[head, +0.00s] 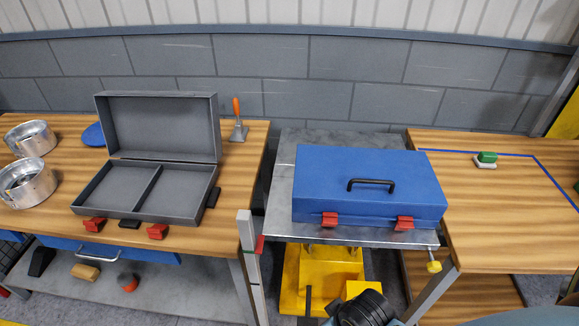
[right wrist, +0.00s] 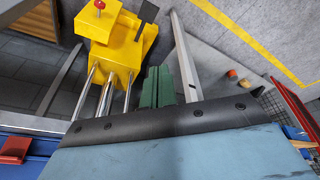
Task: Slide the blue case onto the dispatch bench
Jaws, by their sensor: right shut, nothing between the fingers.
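The blue case (head: 368,170) lies closed and flat on the grey metal top of a lift table (head: 280,215). Its black handle is on the lid and two red latches face front. The dispatch bench (head: 510,230) is the wooden bench at the right, with a blue tape outline. The case's right end is close to the bench's left edge; I cannot tell whether it overlaps it. My right gripper (right wrist: 157,88) shows green fingers shut and empty, over the floor by the lift's yellow base. My left gripper is out of view.
A green-and-white block (head: 486,158) lies near the tape on the right bench, which is otherwise mostly clear. A left bench holds an open grey case (head: 160,150), metal tins (head: 30,138) and an orange-handled tool (head: 238,120). A pale post (head: 248,265) stands left of the lift.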

